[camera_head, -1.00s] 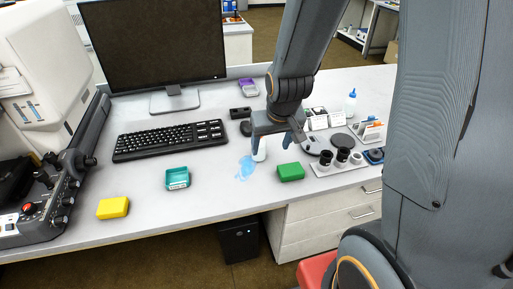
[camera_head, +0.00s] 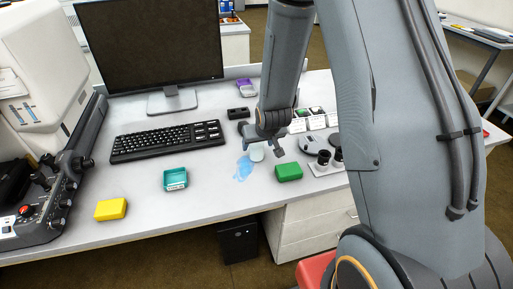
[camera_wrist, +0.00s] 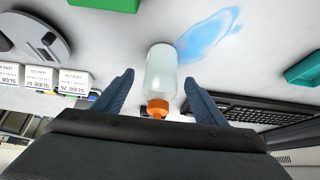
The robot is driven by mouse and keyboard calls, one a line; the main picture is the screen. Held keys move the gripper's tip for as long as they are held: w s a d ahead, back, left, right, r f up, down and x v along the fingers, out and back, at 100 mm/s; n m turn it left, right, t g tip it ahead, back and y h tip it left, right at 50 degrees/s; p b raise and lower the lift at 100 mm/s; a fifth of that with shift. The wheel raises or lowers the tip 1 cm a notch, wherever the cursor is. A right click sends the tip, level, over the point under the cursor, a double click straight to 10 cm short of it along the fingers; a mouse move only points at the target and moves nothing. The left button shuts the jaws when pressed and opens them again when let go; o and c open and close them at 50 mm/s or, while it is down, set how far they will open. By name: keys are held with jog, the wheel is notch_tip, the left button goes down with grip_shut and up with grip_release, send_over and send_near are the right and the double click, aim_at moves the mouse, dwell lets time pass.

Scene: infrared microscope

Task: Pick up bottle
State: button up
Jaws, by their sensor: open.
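A translucent white bottle with an orange cap (camera_wrist: 160,75) shows in the wrist view, cap end toward my gripper. In the head view its pale body (camera_head: 257,153) shows beside a blue spill (camera_head: 243,168) on the white desk, and its top is hidden by my gripper. My gripper (camera_head: 264,148) is over the bottle in the head view. In the wrist view my gripper (camera_wrist: 157,82) is open, with one finger on each side of the bottle and a gap to both fingers.
A green box (camera_head: 289,172) sits close by on the right, with microscope eyepieces (camera_head: 330,160) beyond it. A teal tray (camera_head: 175,179), yellow box (camera_head: 110,209), keyboard (camera_head: 168,141) and monitor (camera_head: 150,45) are to the left. The desk's front middle is clear.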

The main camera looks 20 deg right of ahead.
aim_at(256, 145)
jog(key=shift+p+x, duration=0.4)
jog(key=shift+x, duration=1.3)
jog(key=c, duration=1.3)
jog(key=shift+a+r, duration=0.1)
jog(key=shift+r, duration=0.1)
